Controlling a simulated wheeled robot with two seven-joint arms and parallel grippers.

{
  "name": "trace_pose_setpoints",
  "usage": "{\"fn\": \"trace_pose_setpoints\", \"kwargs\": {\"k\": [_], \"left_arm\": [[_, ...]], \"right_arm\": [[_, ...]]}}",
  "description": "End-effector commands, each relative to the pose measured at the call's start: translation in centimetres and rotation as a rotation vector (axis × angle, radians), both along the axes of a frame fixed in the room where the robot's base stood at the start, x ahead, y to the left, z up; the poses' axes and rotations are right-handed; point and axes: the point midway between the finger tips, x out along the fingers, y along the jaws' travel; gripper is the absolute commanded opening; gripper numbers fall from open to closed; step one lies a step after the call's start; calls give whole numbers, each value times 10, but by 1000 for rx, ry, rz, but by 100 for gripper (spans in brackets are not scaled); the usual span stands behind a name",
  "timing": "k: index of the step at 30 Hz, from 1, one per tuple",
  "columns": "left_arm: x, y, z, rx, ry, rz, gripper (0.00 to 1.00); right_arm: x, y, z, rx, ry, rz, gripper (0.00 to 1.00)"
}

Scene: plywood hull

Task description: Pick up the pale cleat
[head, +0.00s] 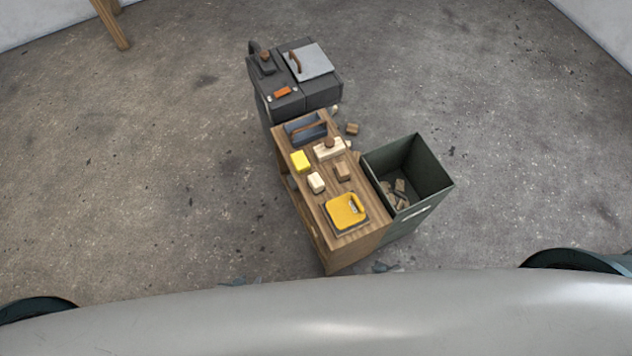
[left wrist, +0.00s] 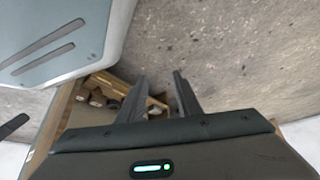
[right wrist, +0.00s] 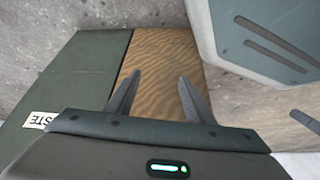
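A small cream block (head: 316,182), which may be the pale cleat, sits on the wooden bench (head: 291,179) near its left edge. Another pale piece (head: 328,150) with a brown knob stands farther back on the bench. I cannot tell for certain which is the cleat. Neither gripper shows in the head view. My left gripper (left wrist: 158,80) is open and empty in the left wrist view, with blurred wooden pieces (left wrist: 112,84) beyond its fingers. My right gripper (right wrist: 160,78) is open and empty, in front of a wood-grained panel (right wrist: 158,48).
The bench also bears a yellow block (head: 300,161), a brown block (head: 343,171), a yellow tool (head: 345,210) and a blue-grey tote (head: 293,131). A green bin (head: 432,163) with scraps stands right of it. A dark cabinet (head: 321,93) stands behind.

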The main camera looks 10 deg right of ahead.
Motion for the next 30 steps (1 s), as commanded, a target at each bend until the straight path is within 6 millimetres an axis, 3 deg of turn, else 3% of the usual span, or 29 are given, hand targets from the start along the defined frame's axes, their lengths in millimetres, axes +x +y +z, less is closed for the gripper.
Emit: {"fn": "trace_pose_setpoints", "kwargs": {"k": [5,11,21,30], "left_arm": [[-9,1,-3,1,10,0,31],[-10,0,-3,-1,6,0,31],[5,-2,2,-3,-18,-3,31],[8,-3,4,-6,-27,-4,31]], "right_arm": [[16,-1,34,-6,10,-5,48],[29,-5,97,-20,41,-13,48],[29,-12,211,-36,100,-23,48],[34,7,278,-8,159,-3,48]]}}
